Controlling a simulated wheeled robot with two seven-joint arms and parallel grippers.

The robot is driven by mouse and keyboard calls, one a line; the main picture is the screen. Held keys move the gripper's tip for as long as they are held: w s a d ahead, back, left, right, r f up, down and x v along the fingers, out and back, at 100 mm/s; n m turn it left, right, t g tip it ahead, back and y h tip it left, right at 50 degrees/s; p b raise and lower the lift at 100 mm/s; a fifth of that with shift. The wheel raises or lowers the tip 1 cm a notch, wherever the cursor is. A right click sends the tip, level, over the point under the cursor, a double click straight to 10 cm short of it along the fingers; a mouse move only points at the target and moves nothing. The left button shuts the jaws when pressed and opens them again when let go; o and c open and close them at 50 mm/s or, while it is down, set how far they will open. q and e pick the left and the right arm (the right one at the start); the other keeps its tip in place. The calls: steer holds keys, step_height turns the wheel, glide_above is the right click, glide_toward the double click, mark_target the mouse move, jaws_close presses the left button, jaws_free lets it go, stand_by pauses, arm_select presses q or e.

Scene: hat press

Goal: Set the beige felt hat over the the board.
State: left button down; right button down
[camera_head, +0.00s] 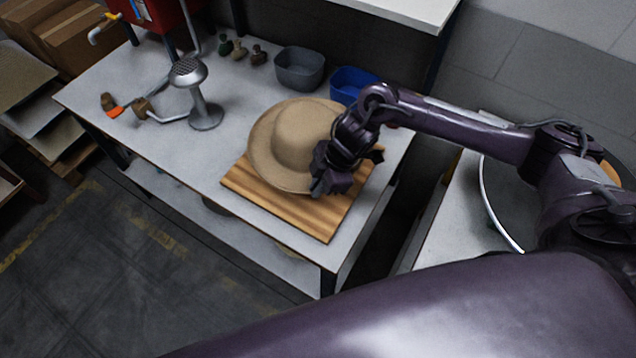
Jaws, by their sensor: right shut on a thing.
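The beige felt hat (292,135) is crown up over the wooden board (283,210) near the front right end of the grey table. Its brim covers the back part of the board, while the board's front strip stays bare. I cannot tell whether the hat touches the board. My right gripper (322,180) is at the hat's right front side and is shut on the hat's brim. The gripper hides the fingertips and part of the brim. My left gripper is not in view.
On the table (170,170) stand a metal stand with a perforated head (205,110), a grey bin (299,69), a blue bin (352,84) and several small dark items. The table's left front part is clear. A round-topped surface lies at the right.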

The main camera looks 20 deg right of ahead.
steer(key=shift+f+b, duration=0.45)
steer(key=shift+f, duration=0.45)
steer(key=shift+f+b, duration=1.35)
steer(key=shift+f, duration=0.65)
steer(key=shift+f+b, duration=0.35)
steer(key=shift+f, duration=0.25)
steer(key=shift+f+b, duration=0.35)
steer(key=shift+f, duration=0.2)
steer(key=c, duration=1.5)
jaws_free()
steer(key=shift+o, duration=0.2)
steer(key=b+v, duration=0.1)
steer(key=v, duration=0.7)
steer(key=shift+a, duration=0.1)
steer(key=shift+f, duration=0.15)
